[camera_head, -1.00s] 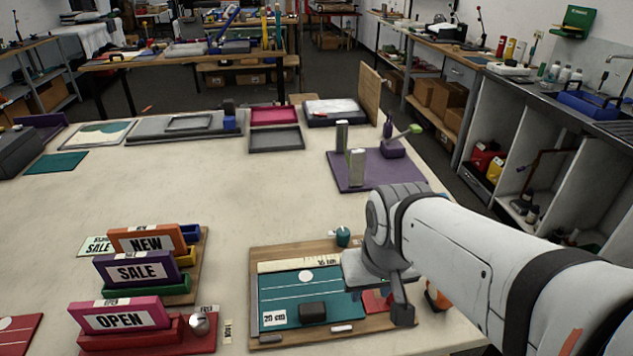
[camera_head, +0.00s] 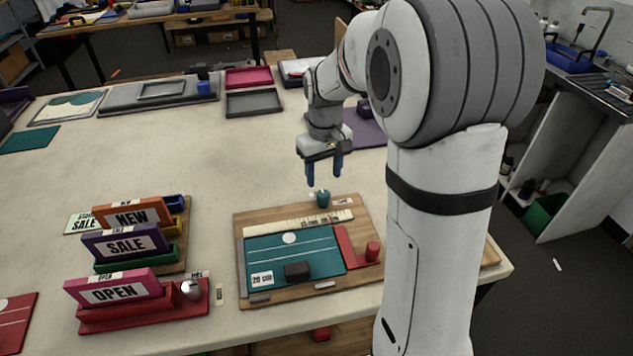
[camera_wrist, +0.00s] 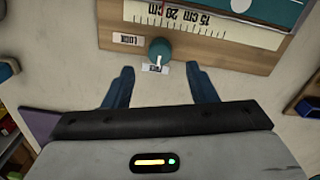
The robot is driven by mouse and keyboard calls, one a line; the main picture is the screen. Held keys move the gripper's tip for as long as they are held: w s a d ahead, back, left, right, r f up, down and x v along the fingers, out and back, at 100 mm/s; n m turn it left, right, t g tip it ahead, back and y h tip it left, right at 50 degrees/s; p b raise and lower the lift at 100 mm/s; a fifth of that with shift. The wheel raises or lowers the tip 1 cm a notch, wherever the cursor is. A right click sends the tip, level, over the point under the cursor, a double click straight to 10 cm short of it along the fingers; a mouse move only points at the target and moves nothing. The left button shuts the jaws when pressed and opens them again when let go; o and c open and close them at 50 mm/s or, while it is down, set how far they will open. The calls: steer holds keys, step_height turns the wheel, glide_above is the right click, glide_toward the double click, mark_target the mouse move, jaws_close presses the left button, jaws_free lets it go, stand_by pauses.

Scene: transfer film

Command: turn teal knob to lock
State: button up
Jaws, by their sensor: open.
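The teal knob (camera_head: 322,199) stands at the far edge of a wooden board (camera_head: 241,245). My gripper (camera_head: 324,181) hangs above it, fingers pointing down, apart from it. In the wrist view the knob (camera_wrist: 158,51) lies between the lines of the two open blue fingers, just beyond their tips. Its white pointer line (camera_wrist: 159,62) points toward a small white label (camera_wrist: 155,70), partly covered and hard to read. A label reading LOCK (camera_wrist: 127,39) lies to the knob's left in the wrist view.
The board carries a ruler strip (camera_head: 330,218), a teal panel (camera_head: 265,252), a black block (camera_head: 297,271) and a red piece with a knob (camera_head: 372,251). Sign holders (camera_head: 170,303) stand at left. The table between is clear.

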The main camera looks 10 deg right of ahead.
mark_target(323, 193)
step_height(323, 193, down, 8)
steer(key=shift+w+r, duration=0.1)
stand_by(0.4)
